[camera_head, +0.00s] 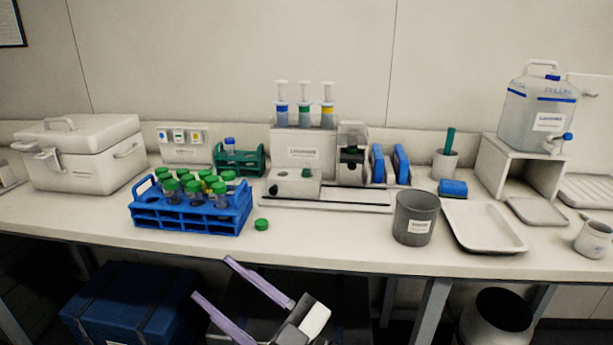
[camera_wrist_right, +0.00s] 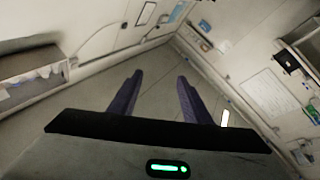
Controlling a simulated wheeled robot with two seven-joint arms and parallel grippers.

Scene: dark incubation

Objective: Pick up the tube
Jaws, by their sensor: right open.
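Several tubes with green caps (camera_head: 192,186) stand upright in a blue rack (camera_head: 190,219) on the left part of the bench. A tube with a blue cap (camera_head: 230,143) stands in a green rack (camera_head: 240,168) behind it. I cannot tell which tube is meant. My right gripper (camera_head: 212,278) is open and empty, low in front of the bench's front edge, nearer to me than the blue rack and apart from it. In the right wrist view its two purple fingers (camera_wrist_right: 160,76) are spread with nothing between them. My left gripper is not in view.
A loose green cap (camera_head: 261,224) lies right of the blue rack. A white cooler box (camera_head: 85,155) stands at left. A grey bin (camera_head: 416,217) and a white tray (camera_head: 484,226) stand at right.

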